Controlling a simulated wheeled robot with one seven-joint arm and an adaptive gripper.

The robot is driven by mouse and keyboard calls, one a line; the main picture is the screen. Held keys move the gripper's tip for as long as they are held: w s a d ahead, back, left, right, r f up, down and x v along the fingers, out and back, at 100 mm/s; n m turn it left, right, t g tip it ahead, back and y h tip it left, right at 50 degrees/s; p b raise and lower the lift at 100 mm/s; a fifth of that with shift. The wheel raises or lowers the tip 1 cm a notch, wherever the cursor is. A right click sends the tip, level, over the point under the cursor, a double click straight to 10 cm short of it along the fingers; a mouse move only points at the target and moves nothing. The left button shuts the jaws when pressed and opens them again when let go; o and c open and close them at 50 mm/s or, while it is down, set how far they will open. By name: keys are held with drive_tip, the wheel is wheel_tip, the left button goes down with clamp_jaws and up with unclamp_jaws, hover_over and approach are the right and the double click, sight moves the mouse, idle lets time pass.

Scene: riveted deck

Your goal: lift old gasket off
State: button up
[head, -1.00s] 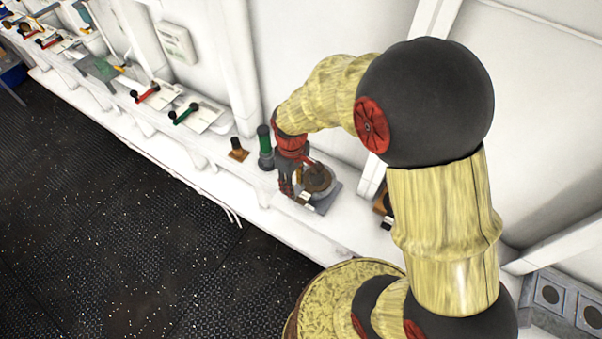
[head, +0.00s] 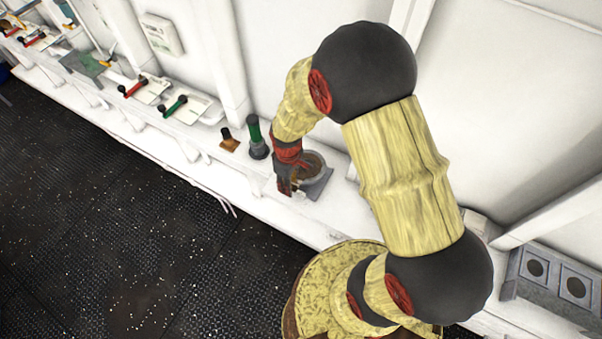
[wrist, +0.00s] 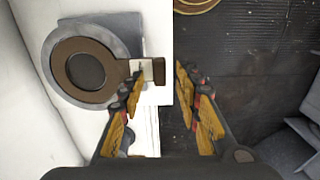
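The old gasket is a brown ring with a tab on its right side (wrist: 62,84), lying on a round grey flange (wrist: 52,45) in the wrist view. A small pale piece (wrist: 147,70) shows at the tab. My gripper (wrist: 160,76) is open, and its two yellow-padded fingers appear either side of the tab's end. The left fingertip overlaps the tab in the picture; I cannot tell whether it touches. In the head view my gripper (head: 286,186) is at the left front side of the flange (head: 322,170), hiding part of it.
Red and green handles (head: 174,107) lie farther left. Dark floor (head: 120,230) is open in front.

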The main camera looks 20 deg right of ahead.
drive_tip(key=c, duration=0.8)
clamp_jaws()
